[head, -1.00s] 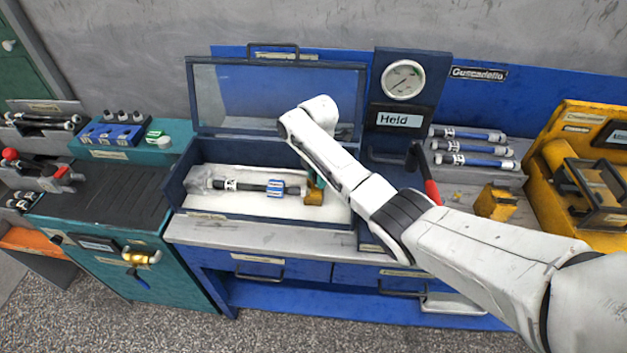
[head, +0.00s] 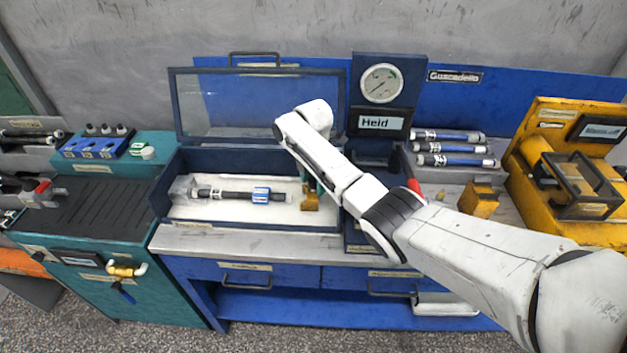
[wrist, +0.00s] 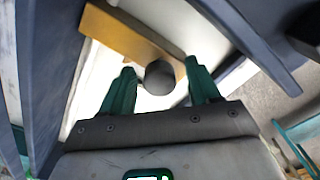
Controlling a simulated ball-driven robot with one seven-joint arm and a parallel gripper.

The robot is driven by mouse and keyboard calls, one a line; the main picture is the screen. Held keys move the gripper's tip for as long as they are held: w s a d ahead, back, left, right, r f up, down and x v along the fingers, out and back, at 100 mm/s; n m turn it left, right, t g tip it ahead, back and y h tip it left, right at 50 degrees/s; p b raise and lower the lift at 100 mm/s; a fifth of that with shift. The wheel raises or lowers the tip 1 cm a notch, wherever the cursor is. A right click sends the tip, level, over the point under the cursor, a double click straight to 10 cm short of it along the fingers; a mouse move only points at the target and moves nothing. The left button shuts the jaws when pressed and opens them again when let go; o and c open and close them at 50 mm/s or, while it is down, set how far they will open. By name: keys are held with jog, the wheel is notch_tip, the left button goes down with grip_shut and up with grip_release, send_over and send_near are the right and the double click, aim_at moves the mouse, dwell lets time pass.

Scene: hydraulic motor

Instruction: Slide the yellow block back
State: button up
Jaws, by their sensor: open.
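A yellow block (head: 310,203) stands at the right end of the open blue case, beside its right wall. A black hose with a blue-and-white band (head: 261,195) lies left of it, with a gap between the hose end and the block. My gripper (head: 309,182) reaches down at the block, partly hidden by my wrist. In the wrist view, my gripper's teal fingers (wrist: 160,88) are open, one on each side of a dark round part (wrist: 160,77) by the yellow block (wrist: 130,35). Whether either finger touches it I cannot tell.
The case's clear lid (head: 255,105) stands open behind. A pressure gauge (head: 381,83) and a red-handled lever (head: 414,187) are right of the case. Another yellow block (head: 478,200) sits on the bench beside several hoses and a yellow machine (head: 560,165).

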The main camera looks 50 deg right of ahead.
notch_tip(320, 180, up, 11)
jog(key=b, duration=0.1)
dwell(0.4)
jog(key=shift+f, duration=0.1)
